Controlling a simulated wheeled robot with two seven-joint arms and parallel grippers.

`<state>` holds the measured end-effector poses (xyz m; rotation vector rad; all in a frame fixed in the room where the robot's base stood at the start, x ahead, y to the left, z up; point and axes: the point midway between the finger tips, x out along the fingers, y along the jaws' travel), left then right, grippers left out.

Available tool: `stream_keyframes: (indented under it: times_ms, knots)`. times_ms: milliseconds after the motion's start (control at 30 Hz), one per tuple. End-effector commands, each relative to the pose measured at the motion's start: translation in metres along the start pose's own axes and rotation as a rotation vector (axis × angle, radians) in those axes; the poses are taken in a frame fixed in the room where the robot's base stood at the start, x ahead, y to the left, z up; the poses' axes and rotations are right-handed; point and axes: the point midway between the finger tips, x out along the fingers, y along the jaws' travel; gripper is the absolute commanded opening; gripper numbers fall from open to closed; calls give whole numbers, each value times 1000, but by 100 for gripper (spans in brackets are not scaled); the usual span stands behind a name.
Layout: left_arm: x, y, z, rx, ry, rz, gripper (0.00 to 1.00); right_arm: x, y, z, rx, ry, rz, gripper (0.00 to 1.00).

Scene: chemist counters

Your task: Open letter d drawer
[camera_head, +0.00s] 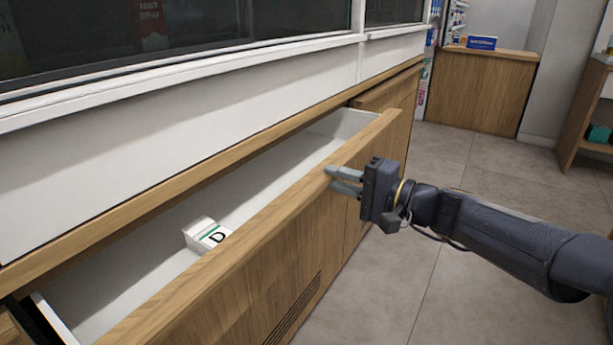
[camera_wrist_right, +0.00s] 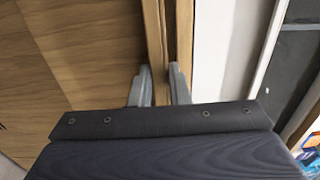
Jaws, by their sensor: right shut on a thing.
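The wooden drawer (camera_head: 262,228) stands pulled out from the counter, its white interior showing. A small white box (camera_head: 206,235) with a green stripe and a black letter D lies inside it. My right gripper (camera_head: 331,180) is at the far part of the drawer front's top edge. In the right wrist view its two fingers (camera_wrist_right: 162,82) stand on either side of the wooden front edge (camera_wrist_right: 179,38), shut on it. My left gripper is not in view.
A wooden counter (camera_head: 489,92) with a blue box (camera_head: 481,42) stands at the back. A wooden shelf (camera_head: 590,105) is at the right. The tiled floor (camera_head: 465,160) in front of the drawer is clear. A window ledge (camera_head: 190,72) runs above the drawer.

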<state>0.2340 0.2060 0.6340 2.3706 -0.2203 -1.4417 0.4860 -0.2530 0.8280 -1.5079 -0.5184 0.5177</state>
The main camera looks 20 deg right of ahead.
Motion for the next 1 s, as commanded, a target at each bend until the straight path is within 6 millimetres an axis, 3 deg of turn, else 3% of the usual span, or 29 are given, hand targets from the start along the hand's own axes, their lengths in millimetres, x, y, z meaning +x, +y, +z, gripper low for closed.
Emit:
stream_keyframes:
  times_ms: [200,400,633,1000]
  knots:
    - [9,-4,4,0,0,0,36,-52,2,0,-1,4,1,0]
    - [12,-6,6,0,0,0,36,-82,2,0,1,1,2,0]
    - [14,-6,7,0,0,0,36,-98,2,0,1,-1,3,0]
    - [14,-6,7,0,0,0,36,-100,1,0,2,-2,3,0]
